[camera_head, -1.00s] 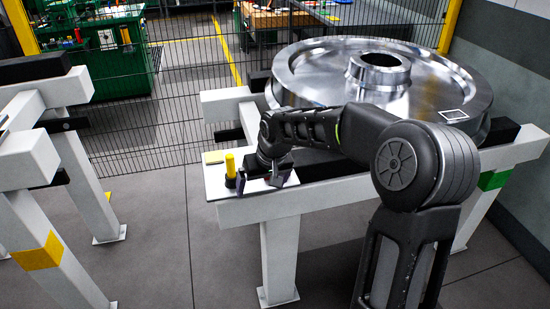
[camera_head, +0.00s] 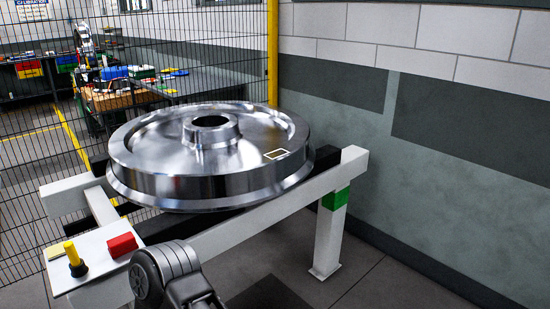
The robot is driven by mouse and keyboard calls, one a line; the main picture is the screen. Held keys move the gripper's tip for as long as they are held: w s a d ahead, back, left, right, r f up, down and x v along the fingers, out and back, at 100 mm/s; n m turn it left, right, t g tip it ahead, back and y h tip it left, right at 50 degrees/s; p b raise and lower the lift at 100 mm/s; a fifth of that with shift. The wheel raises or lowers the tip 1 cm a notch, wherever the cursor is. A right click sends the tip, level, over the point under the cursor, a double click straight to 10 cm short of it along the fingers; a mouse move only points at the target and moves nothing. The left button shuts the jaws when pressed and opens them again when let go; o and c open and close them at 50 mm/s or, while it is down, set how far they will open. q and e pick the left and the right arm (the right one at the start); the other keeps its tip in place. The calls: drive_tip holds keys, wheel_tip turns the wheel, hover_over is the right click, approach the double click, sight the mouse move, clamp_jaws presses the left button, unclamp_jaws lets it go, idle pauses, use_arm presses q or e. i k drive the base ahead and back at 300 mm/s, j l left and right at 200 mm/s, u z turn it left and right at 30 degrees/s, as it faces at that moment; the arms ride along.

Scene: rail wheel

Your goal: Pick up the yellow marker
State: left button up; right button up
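The yellow marker (camera_head: 70,252) stands upright in a black base on a white plate (camera_head: 92,243) at the lower left. A red block (camera_head: 122,245) lies on the same plate, to the right of the marker. Part of one of my arms shows dark at the bottom edge, right of the plate and apart from the marker. Its gripper is not visible, and neither is my other gripper.
A large shiny rail wheel (camera_head: 200,170) rests on a white stand (camera_head: 270,210) beside the plate. A wire fence (camera_head: 35,140) runs behind it. A grey wall (camera_head: 440,180) is at the right. Floor is clear at the lower right.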

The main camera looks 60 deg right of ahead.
sight(70, 250)
drive_tip(key=i, duration=0.5)
drive_tip(key=z, duration=1.85)
